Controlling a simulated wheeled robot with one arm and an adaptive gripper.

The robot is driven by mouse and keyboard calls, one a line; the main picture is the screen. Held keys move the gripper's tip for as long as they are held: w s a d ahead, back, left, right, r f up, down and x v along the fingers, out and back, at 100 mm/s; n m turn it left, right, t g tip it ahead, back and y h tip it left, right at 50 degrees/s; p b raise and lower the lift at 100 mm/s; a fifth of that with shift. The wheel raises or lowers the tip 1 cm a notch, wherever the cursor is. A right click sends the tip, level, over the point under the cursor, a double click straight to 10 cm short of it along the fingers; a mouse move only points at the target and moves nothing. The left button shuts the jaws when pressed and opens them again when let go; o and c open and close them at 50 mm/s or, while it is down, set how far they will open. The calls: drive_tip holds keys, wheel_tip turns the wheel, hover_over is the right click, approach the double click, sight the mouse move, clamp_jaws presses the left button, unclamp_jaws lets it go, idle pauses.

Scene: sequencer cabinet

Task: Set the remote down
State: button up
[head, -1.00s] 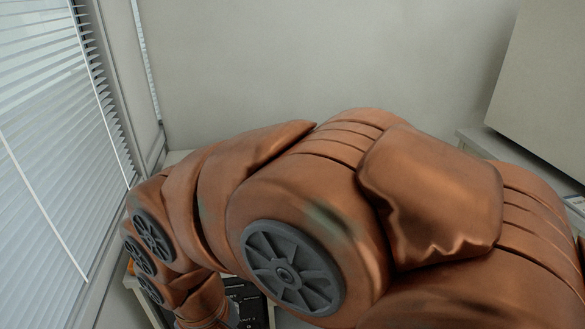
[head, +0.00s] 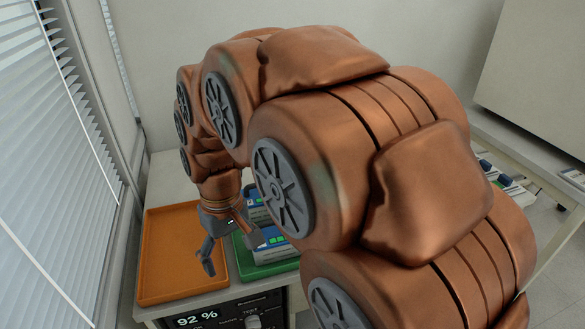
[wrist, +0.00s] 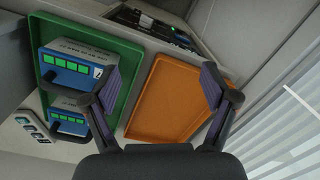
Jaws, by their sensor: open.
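My gripper (head: 232,256) is open, with nothing between its fingers. It hangs above the trays, near where the orange tray (head: 160,235) and the green tray (head: 262,271) meet. In the wrist view its spread fingers (wrist: 160,85) frame part of the orange tray (wrist: 165,95), which looks empty. The green tray (wrist: 90,25) holds a white device with a blue panel and green buttons (wrist: 75,68) and a similar one (wrist: 68,122) beside it. I cannot tell which, if either, is the remote. My arm hides part of the green tray in the head view.
Window blinds (head: 45,180) stand close on the left. A black panel reading 92 % (head: 196,318) is in front of the trays. More devices (head: 500,178) lie on a bench at the right, below a large pale cabinet (head: 545,75).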

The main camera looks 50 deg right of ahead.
drive_tip(key=shift+m+t, duration=0.3)
drive_tip(key=shift+t, duration=0.6)
drive_tip(key=w+d, duration=1.6)
drive_tip(key=d, duration=0.1)
drive_tip(key=shift+w+d+f, duration=0.15)
drive_tip(key=shift+d+f, duration=0.1)
drive_tip(key=w+d+f, duration=0.1)
drive_tip(key=d+f, duration=0.1)
drive_tip(key=d, duration=0.6)
drive_tip(key=w+d+f+t, duration=0.1)
drive_tip(key=w+d, duration=0.1)
drive_tip(key=d, duration=0.6)
drive_tip(key=w+d+f+t+h, duration=0.1)
drive_tip(key=w+d+f, duration=0.1)
drive_tip(key=d, duration=0.6)
drive_tip(key=shift+w+d+f+b, duration=0.15)
drive_tip(key=shift+w+f+b, duration=0.05)
drive_tip(key=shift+f+b, duration=0.1)
drive_tip(key=shift+d+f, duration=0.1)
drive_tip(key=shift+d, duration=0.15)
drive_tip(key=shift+w+d+f, duration=0.1)
drive_tip(key=shift+f, duration=0.15)
drive_tip(key=shift+p+x, duration=1.7)
drive_tip(key=shift+x, duration=1.95)
drive_tip(key=shift+d, duration=0.15)
drive_tip(key=c, duration=1.4)
drive_tip(key=shift+r+b, duration=1.6)
drive_tip(key=shift+r, duration=3.5)
drive_tip(key=shift+c, duration=0.2)
